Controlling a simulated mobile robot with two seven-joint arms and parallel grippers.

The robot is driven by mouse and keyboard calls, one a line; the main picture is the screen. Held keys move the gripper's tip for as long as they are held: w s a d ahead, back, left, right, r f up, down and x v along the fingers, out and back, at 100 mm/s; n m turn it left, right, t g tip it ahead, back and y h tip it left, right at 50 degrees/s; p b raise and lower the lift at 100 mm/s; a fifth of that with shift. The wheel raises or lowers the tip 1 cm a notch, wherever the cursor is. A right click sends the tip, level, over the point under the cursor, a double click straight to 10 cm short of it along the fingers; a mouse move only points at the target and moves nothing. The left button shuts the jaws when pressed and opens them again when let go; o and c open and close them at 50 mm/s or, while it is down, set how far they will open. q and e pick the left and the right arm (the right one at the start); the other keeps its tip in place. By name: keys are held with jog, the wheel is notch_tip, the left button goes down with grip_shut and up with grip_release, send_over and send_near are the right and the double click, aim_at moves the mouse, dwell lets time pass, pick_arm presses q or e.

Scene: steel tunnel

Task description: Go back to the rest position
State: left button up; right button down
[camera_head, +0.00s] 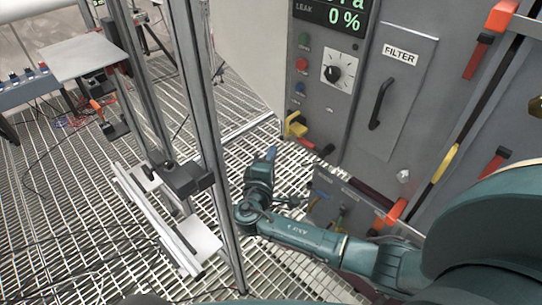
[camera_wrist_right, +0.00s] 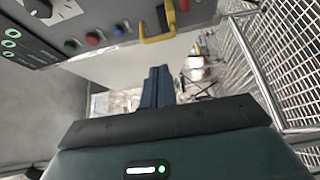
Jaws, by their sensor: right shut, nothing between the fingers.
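My right gripper (camera_head: 271,153) points up and away from me in the head view, at the end of my green arm, in front of the grey cabinet's lower left corner. In the right wrist view its two blue fingers (camera_wrist_right: 158,86) lie together, shut and empty. It appears apart from the yellow handle (camera_head: 295,125), which also shows in the wrist view (camera_wrist_right: 157,24). My left gripper is in neither view.
The grey cabinet (camera_head: 340,115) carries a "FILTER" panel (camera_head: 402,70) with a black handle, a dial (camera_head: 332,73) and a display reading 0 %. Metal posts (camera_head: 205,130) stand left of my arm on grating floor (camera_head: 90,190).

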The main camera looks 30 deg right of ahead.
jog(key=s+a+f+m+g+y, duration=0.1)
jog(key=s+f+m+g+y, duration=0.25)
jog(key=s, duration=0.45)
jog(key=s+a+f+m+g+y, duration=0.1)
jog(key=s+f+m+g+y, duration=0.25)
jog(key=s, duration=0.55)
jog(key=s+a+r+m+g+y, duration=0.1)
jog(key=s+g+y, duration=0.15)
jog(key=s, duration=0.35)
jog(key=s+a+r+g+y, duration=0.1)
jog(key=s+r+y, duration=0.15)
jog(key=s, duration=0.45)
jog(key=w+a+f+n+t+y+p, duration=0.1)
jog(key=w+a+f+t+y, duration=0.2)
jog(key=w+a+f+t, duration=0.2)
jog(key=shift+w+a+f+t+p, duration=0.35)
jog(key=shift+w+a+t, duration=0.3)
jog(key=shift+t, duration=0.5)
